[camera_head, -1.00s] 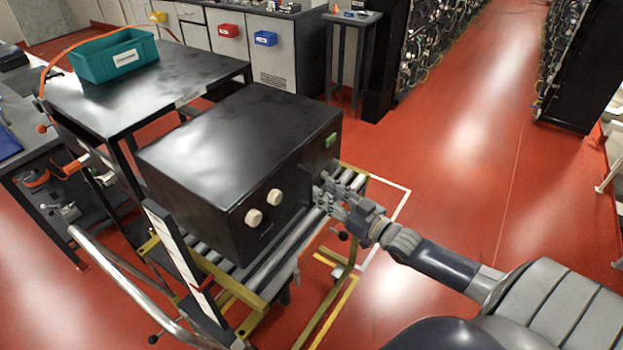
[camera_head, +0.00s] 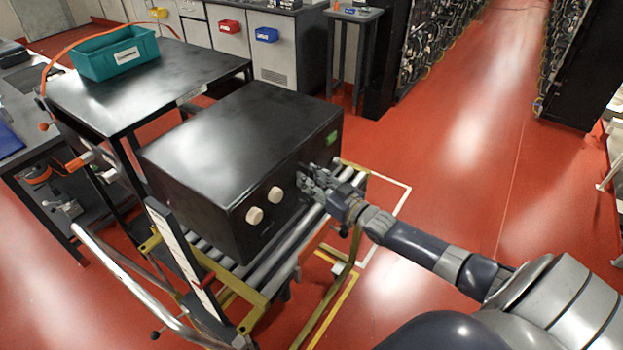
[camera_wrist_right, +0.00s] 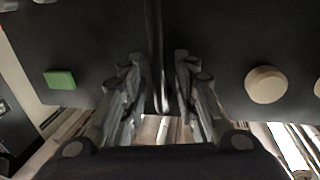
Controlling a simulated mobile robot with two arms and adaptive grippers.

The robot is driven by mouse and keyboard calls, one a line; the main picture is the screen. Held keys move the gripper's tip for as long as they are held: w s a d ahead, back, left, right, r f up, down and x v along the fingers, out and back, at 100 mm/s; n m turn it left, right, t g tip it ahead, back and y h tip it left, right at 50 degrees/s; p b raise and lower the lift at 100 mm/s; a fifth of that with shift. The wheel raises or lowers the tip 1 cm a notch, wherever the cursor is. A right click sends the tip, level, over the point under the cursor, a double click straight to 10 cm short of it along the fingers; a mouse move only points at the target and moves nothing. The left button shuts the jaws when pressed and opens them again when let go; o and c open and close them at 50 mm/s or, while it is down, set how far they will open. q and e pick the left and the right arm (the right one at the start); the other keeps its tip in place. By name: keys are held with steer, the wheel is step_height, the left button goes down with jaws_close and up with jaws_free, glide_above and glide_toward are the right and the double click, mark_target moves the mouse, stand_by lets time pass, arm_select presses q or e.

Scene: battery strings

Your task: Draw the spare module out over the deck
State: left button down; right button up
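The spare module (camera_head: 235,140) is a large black box with two cream knobs and a green label on its front face. It sits on the roller deck (camera_head: 288,250) of a yellow-framed cart in the head view. My right gripper (camera_head: 305,180) is at the front face, between the knobs and the green label. In the right wrist view, the right gripper (camera_wrist_right: 160,90) has its fingers apart on either side of a thin dark upright bar (camera_wrist_right: 156,45) on that face. I cannot tell whether either finger touches the bar. My left gripper is out of view.
A black table (camera_head: 150,85) with a teal bin (camera_head: 115,53) stands behind the module to the left. The cart's curved silver push handle (camera_head: 120,270) and a white upright strip (camera_head: 185,260) are at the lower left. Red floor (camera_head: 455,160) is open to the right.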

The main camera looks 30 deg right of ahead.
jaws_close()
steer(key=shift+s+d+f+p, duration=0.2)
steer(key=shift+s+d+p, duration=0.1)
steer(key=shift+s, duration=0.35)
steer(key=shift+o, duration=1.7)
jaws_free()
steer(key=shift+s+d+r, duration=0.1)
steer(key=shift+s+r, duration=0.05)
steer(key=shift+s, duration=0.05)
steer(key=shift+w, duration=0.1)
